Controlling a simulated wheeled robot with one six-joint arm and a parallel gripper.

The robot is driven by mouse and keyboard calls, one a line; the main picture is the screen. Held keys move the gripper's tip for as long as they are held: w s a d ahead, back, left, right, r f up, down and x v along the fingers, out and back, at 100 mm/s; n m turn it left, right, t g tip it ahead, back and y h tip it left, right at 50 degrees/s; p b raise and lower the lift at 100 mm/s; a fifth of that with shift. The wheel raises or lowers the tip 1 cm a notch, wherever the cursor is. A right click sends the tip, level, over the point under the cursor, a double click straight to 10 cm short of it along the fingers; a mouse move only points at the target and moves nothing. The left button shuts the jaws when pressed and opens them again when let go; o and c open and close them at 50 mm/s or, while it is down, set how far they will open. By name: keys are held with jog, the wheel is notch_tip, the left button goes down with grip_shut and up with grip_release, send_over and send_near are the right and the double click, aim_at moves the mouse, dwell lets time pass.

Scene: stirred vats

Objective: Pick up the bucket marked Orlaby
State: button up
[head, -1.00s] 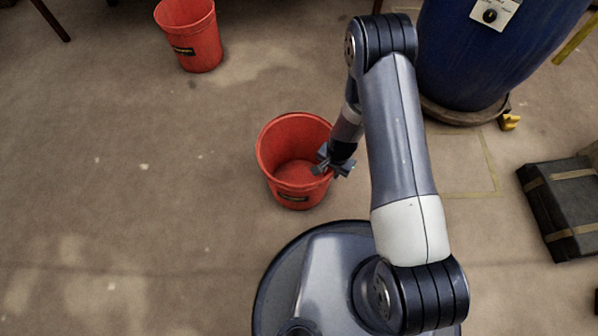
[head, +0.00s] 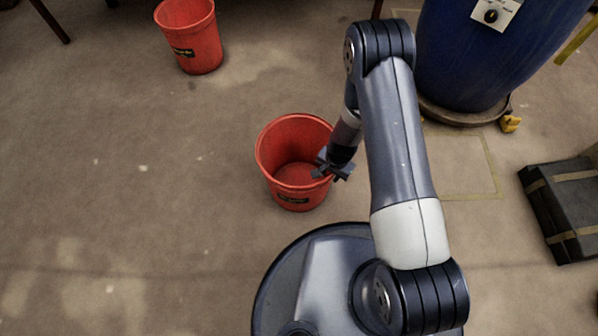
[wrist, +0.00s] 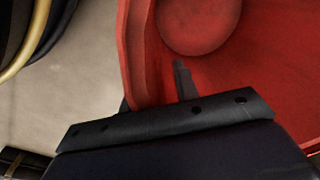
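A red bucket (head: 285,180) stands upright on the floor, left of my arm in the head view. Its front has a dark label with yellowish lettering too small to read. A second red bucket (head: 203,48) with a similar unreadable label stands farther back at upper left. My gripper (head: 333,165) is at the right rim of the nearer bucket. In the wrist view the bucket wall (wrist: 139,50) passes between my gripper's fingers (wrist: 155,92). One finger is inside the bucket, with a gap to the wall; the other is mostly hidden outside it. The gripper looks open.
A blue vat (head: 480,60) on a round base stands at upper right, with a small yellow item (head: 510,124) beside it. A dark strapped case (head: 565,210) lies at right. The floor to the left of the nearer bucket is clear.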

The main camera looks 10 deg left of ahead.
grip_shut()
dwell(1.4)
